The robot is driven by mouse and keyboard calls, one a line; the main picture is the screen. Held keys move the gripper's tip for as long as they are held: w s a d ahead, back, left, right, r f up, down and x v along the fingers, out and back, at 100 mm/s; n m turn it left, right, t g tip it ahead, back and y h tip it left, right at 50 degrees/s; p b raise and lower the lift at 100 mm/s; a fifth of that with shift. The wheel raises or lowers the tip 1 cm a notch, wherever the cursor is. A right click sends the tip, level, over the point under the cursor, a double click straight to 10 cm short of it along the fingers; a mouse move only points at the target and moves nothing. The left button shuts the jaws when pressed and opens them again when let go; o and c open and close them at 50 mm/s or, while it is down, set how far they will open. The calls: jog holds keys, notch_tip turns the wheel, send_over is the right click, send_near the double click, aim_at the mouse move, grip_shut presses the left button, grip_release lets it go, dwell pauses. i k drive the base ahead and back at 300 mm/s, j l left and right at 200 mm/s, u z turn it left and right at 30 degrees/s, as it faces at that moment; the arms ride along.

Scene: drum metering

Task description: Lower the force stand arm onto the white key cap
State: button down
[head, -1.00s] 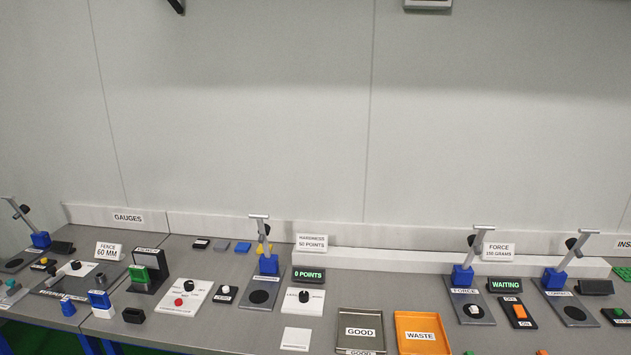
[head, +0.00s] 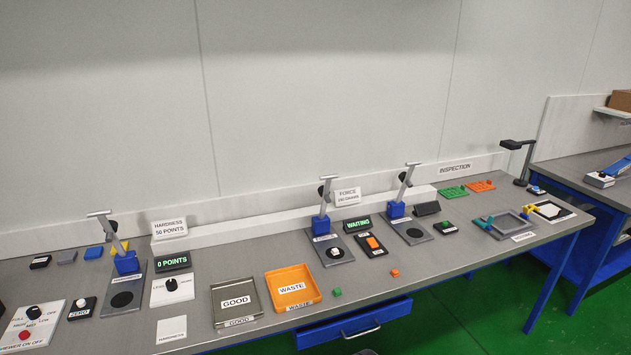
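The force stand (head: 325,222) is in the head view, right of centre, with a blue post block and a dark base plate. Its silver arm (head: 324,195) is raised and tilted up. The white key cap (head: 335,252) sits on the dark round pad of the base plate, below the arm and apart from it. The display (head: 357,225) beside the stand reads WAITING. My gripper is not in view.
A GOOD tray (head: 236,302) and an orange WASTE tray (head: 291,289) lie left of the force stand. A similar stand (head: 398,211) with a raised arm is to its right.

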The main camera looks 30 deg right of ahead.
aim_at(323, 191)
jog(key=i+l+u, duration=0.15)
jog(key=i+l, duration=0.15)
jog(key=i, duration=0.2)
jog(key=i+l+u, duration=0.1)
jog(key=i+l, duration=0.25)
jog(key=i, duration=0.15)
